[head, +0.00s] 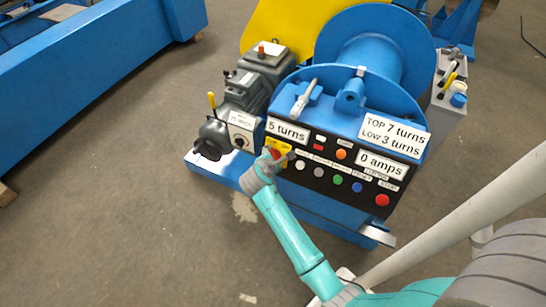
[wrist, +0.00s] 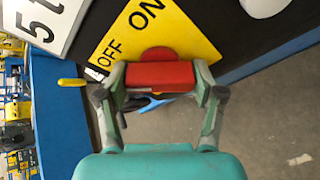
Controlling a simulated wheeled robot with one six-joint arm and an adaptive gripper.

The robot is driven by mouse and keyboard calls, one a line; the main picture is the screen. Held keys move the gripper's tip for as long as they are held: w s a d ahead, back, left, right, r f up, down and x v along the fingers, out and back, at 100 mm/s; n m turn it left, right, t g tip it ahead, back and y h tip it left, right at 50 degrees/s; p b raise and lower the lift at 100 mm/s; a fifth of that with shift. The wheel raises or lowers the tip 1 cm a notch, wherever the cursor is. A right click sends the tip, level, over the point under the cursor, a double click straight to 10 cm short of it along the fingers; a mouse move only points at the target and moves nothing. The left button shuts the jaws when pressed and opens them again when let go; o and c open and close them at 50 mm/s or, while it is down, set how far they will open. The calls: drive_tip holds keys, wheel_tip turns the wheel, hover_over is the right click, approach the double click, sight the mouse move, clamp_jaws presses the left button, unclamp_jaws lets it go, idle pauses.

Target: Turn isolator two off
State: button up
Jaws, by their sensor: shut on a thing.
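The isolator's yellow plate (wrist: 185,28) fills the upper middle of the wrist view, with OFF and ON printed on it. Its red handle (wrist: 158,74) lies across in front of a red disc. My gripper (wrist: 158,82) is shut on the handle, one finger at each end. In the head view, my gripper (head: 269,159) is at the left end of the black control panel, over part of the yellow plate (head: 271,141). I cannot tell an isolator number or exactly which mark the handle points to.
The blue winch panel carries buttons right of my gripper, including a large red one (head: 382,200). Signs read "5 turns" (head: 287,131), "0 amps" (head: 381,164) and "TOP 7 turns LOW 3 turns". A yellow-handled lever (head: 212,101) stands left. Floor is clear in front left.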

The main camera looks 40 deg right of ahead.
drive_tip(key=o, duration=1.1)
drive_tip(key=shift+o, duration=0.2)
drive_tip(key=shift+a, duration=0.1)
drive_tip(key=v, duration=1.2)
drive_tip(key=shift+f, duration=0.1)
